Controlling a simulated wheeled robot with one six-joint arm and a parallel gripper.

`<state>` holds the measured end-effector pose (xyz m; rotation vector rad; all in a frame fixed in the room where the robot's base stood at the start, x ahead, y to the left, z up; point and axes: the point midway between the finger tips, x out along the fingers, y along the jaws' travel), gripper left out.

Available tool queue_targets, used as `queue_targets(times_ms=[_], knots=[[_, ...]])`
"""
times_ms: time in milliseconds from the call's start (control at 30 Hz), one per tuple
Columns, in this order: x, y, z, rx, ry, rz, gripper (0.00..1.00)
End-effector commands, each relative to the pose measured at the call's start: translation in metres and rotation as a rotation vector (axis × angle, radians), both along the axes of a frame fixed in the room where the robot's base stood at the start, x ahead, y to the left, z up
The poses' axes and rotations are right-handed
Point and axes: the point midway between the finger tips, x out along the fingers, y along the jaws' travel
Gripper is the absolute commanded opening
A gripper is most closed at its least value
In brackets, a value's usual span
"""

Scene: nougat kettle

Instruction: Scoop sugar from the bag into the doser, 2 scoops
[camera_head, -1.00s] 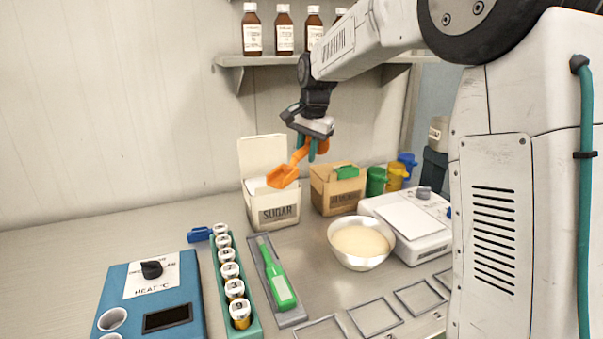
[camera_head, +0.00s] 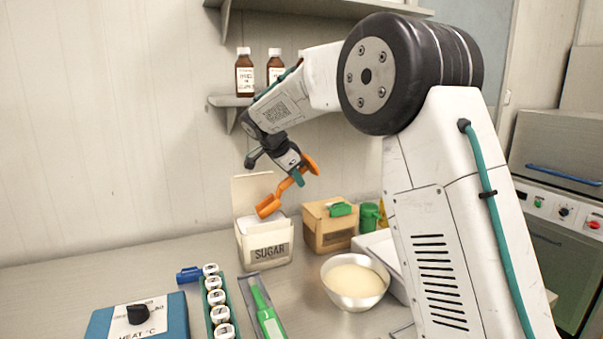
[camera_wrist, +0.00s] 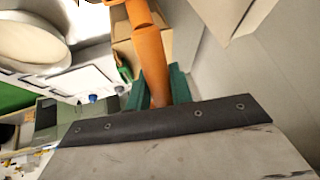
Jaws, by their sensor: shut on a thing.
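My gripper (camera_head: 298,176) is shut on the handle of an orange scoop (camera_head: 271,204). The scoop hangs tilted, its bowl down and to the left, at the mouth of the white sugar bag (camera_head: 265,255), marked SUGAR. I cannot tell whether the bowl holds sugar. In the wrist view the orange handle (camera_wrist: 150,52) runs between the green fingers (camera_wrist: 158,88); the scoop's bowl is out of that view. I cannot make out which thing is the doser.
A cardboard box (camera_head: 328,230) with a green scoop (camera_head: 341,209) stands right of the bag. A metal bowl (camera_head: 355,285) of pale contents is in front. A green tool (camera_head: 267,318), a row of jars (camera_head: 216,297) and a blue heater (camera_head: 140,322) stand nearer.

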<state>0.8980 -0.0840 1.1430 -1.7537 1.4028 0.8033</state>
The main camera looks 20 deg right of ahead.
Motion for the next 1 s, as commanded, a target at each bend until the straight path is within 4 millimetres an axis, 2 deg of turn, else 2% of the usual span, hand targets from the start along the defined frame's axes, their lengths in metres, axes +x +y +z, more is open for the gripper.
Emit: queue_targets(times_ms=[167,600,800,933,1000], knots=[[0.000,-0.001,-0.017,0.008,0.002,-0.001,0.00],[-0.001,0.011,-0.055,0.010,0.004,0.000,0.00],[-0.001,0.015,-0.071,0.148,0.004,-0.003,0.00],[-0.001,0.010,-0.082,0.304,0.006,-0.009,0.00],[0.000,0.009,-0.082,0.360,0.004,-0.006,0.00]])
